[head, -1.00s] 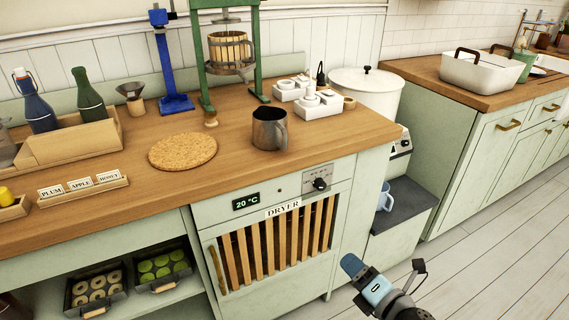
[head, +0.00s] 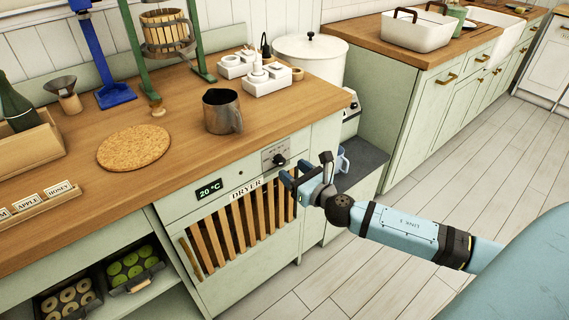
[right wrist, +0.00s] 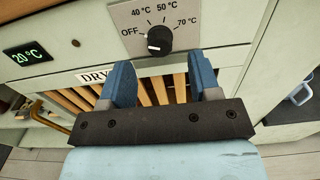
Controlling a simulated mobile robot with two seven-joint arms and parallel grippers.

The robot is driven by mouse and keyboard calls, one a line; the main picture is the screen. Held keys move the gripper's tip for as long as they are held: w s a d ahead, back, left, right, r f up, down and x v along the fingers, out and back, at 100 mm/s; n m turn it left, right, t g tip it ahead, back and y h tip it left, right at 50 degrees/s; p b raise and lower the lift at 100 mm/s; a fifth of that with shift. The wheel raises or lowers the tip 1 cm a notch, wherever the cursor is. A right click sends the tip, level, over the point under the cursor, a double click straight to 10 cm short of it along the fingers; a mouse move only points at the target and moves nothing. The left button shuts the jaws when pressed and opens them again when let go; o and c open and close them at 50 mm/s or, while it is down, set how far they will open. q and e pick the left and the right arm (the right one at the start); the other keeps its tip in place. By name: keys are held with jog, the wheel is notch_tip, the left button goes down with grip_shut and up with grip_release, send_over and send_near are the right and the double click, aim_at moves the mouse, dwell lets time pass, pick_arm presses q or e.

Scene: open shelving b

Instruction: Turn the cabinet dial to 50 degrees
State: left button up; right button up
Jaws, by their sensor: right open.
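The cabinet dial (head: 279,160) is a small black knob on a grey plate at the upper right of the dryer front. In the right wrist view the dial (right wrist: 159,41) has marks OFF, 40, 50 and 70 °C around it, and its white pointer line points left towards OFF. The display (head: 209,189) reads 20 °C. My right gripper (head: 288,178) is just below and in front of the dial. In the right wrist view its blue fingers (right wrist: 166,82) are apart and empty, with the dial beyond them. My left gripper is out of view.
The wooden countertop (head: 170,190) overhangs above the dial. A metal jug (head: 222,112) and a cork mat (head: 134,148) stand on it. The slatted dryer door (head: 235,230) is below the dial. The floor (head: 390,275) at the right is clear.

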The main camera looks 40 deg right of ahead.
aim_at(283, 162)
jog(key=shift+w+a, duration=0.15)
jog(key=shift+w, duration=1.95)
jog(key=c, duration=0.9)
